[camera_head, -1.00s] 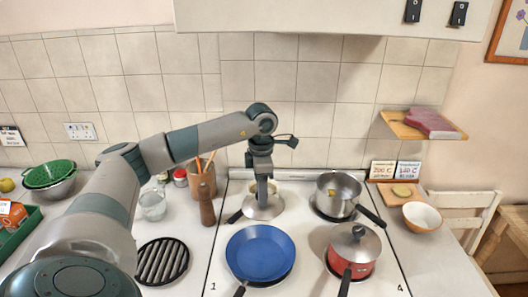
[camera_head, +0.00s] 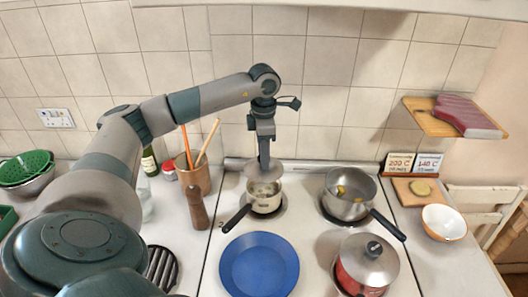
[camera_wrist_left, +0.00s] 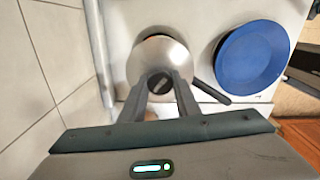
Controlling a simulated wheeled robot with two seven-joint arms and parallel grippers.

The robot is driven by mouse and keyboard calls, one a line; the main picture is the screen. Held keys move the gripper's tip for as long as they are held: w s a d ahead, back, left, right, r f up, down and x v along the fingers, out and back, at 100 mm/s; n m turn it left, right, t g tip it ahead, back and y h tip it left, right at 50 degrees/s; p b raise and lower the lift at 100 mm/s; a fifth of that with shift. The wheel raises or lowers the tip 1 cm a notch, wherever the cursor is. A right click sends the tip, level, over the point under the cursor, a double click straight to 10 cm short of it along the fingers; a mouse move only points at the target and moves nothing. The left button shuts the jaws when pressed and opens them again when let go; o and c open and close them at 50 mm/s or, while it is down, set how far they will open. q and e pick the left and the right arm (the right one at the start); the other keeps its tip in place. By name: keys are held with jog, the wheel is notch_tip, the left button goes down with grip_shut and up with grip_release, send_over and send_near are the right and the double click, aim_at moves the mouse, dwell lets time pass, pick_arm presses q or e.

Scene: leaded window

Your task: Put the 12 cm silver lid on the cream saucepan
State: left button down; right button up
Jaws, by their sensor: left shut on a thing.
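The silver lid (camera_head: 256,174) is held by its dark knob in my left gripper (camera_head: 264,165). The lid is above the cream saucepan (camera_head: 266,205), apart from it, over its back part. The saucepan sits on the back left of the hob, its dark handle pointing front left; part of its inside shows below the lid. In the left wrist view the lid (camera_wrist_left: 158,52) sits between the gripper fingers (camera_wrist_left: 160,84) and hides most of the saucepan; the saucepan's handle (camera_wrist_left: 210,92) sticks out. My right gripper is not in view.
A wooden utensil holder (camera_head: 195,178) and a pepper mill (camera_head: 198,208) stand close on the left.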

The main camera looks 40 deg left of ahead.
aim_at(264, 172)
pick_arm(q)
jog(key=shift+s+d, duration=0.1)
jog(key=shift+f+b, duration=1.05)
jog(key=shift+f, duration=1.1)
jog(key=shift+f+b, duration=0.6)
jog(key=shift+f+b, duration=0.1)
jog(key=shift+b, duration=0.3)
jog(key=shift+f+b, duration=0.5)
jog(key=shift+b, duration=0.15)
dwell(1.4)
dwell(0.4)
